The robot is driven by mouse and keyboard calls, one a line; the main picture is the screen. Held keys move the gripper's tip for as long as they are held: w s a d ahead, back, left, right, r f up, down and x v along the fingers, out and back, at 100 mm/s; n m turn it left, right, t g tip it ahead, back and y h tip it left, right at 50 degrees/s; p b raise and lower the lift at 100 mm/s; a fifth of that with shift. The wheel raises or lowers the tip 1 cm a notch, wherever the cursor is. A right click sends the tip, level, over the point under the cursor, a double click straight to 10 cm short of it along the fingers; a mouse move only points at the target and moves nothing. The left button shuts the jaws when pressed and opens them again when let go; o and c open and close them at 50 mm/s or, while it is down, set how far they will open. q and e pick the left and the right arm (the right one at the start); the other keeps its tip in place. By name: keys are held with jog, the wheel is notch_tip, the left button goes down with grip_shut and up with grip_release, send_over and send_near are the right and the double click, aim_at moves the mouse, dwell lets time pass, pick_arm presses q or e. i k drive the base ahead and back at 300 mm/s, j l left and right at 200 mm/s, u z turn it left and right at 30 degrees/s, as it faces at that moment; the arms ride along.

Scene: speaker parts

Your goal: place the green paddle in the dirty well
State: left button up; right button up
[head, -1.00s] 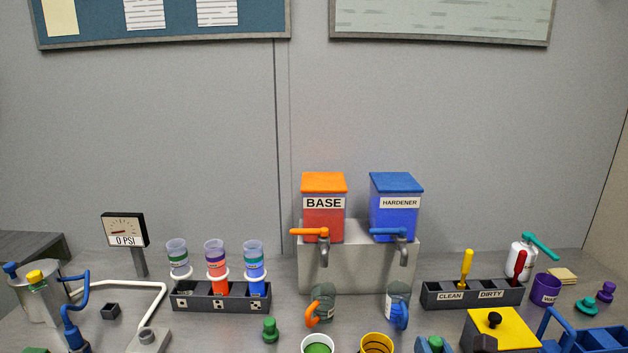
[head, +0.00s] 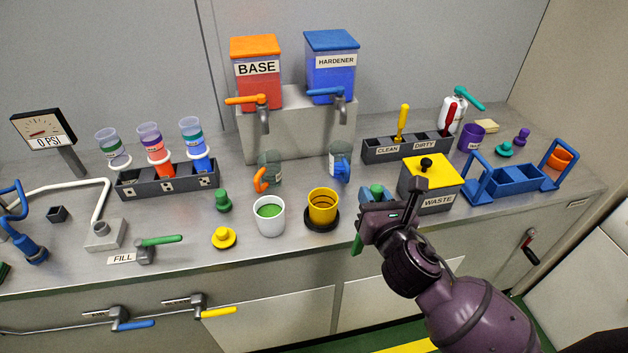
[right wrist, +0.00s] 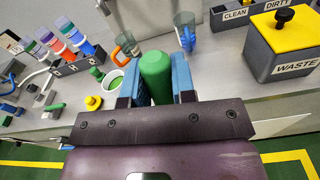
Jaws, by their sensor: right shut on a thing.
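My right gripper (head: 378,203) is shut on the green paddle (head: 357,243), above the bench's front edge. The paddle's thick green handle (right wrist: 157,76) stands between the blue finger pads in the right wrist view. Its lower end shows below the gripper in the head view. The dark rack (head: 371,155) with CLEAN and DIRTY labels is farther back, behind the waste box. A yellow paddle (head: 402,122) stands near its middle, and a red paddle (head: 449,115) stands at the right, DIRTY end. The rack's well floors are hidden. My left gripper is out of view.
The yellow-lidded WASTE box (head: 428,190) stands between my right gripper and the rack. A yellow cup (head: 322,208) and a white cup with green contents (head: 269,216) are to the left. A blue carrier (head: 515,180) is to the right.

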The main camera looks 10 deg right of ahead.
aim_at(417, 152)
jog(key=i+l+u, duration=0.15)
jog(key=l, duration=0.2)
jog(key=i+l+u, duration=0.15)
jog(key=l, duration=0.2)
jog(key=l+u, duration=0.15)
jog(key=l, duration=0.2)
jog(key=i+l+u, duration=0.15)
jog(key=l, duration=0.25)
